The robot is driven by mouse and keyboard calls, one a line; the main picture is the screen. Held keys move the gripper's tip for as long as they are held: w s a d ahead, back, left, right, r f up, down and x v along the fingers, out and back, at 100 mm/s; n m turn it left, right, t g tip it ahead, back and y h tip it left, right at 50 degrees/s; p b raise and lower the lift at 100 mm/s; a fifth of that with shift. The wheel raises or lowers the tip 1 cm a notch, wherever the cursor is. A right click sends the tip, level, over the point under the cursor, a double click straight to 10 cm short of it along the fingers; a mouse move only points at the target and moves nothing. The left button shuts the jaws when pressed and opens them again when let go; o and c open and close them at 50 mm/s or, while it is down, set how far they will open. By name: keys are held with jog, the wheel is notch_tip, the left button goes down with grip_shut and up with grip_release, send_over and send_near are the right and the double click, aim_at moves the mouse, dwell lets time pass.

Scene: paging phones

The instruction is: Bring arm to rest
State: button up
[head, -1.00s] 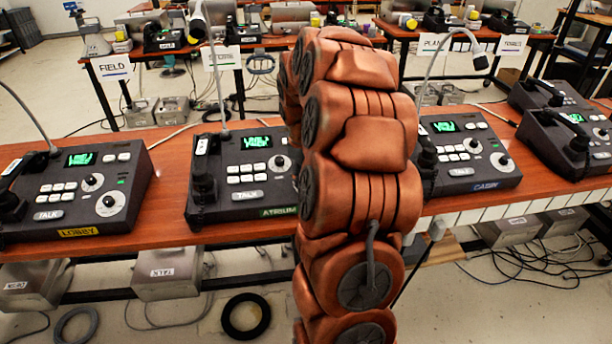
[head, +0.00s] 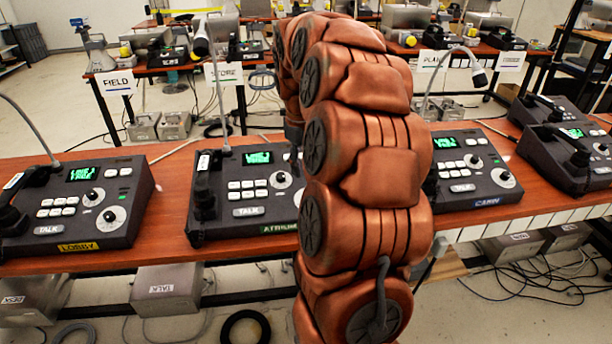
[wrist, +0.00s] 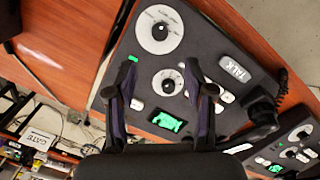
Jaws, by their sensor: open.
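My copper-coloured arm (head: 365,165) rises in the middle of the head view and bends forward over the table; there its own links hide my gripper. In the wrist view my gripper (wrist: 161,70) is open, its two dark fingers spread with nothing held between them. Beneath the fingers is a black phone console (wrist: 225,48) with two white dials (wrist: 165,28), a lit green screen (wrist: 167,122) and a TALK label. I cannot tell whether the fingers touch it.
The red-brown table (head: 165,200) carries the LOBBY console (head: 75,210), the ATRIUM console (head: 245,192) close to my arm, and the CABIN console (head: 470,170). More consoles stand at right. Metal boxes (head: 167,288) hang below the table edge. Another table with consoles is behind.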

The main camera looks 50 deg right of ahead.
jog(key=shift+a+r, duration=0.1)
jog(key=shift+r, duration=0.7)
jog(key=s+a+r+n+y+p, duration=0.15)
jog(key=s+a, duration=0.25)
jog(key=a, duration=0.6)
jog(key=s+a+r+h+p, duration=0.1)
jog(key=s+a+r+p, duration=0.15)
jog(key=a, duration=0.75)
jog(key=s+a+f+g+p, duration=0.1)
jog(key=s+a+p, duration=0.1)
jog(key=s+a, duration=0.3)
jog(key=s+a+f+g+p, duration=0.1)
jog(key=s+a+p, duration=0.2)
jog(key=s, duration=0.9)
jog(key=a+m+y, duration=0.1)
jog(key=a, duration=0.2)
jog(key=shift+s+a, duration=0.25)
jog(key=shift+s, duration=0.15)
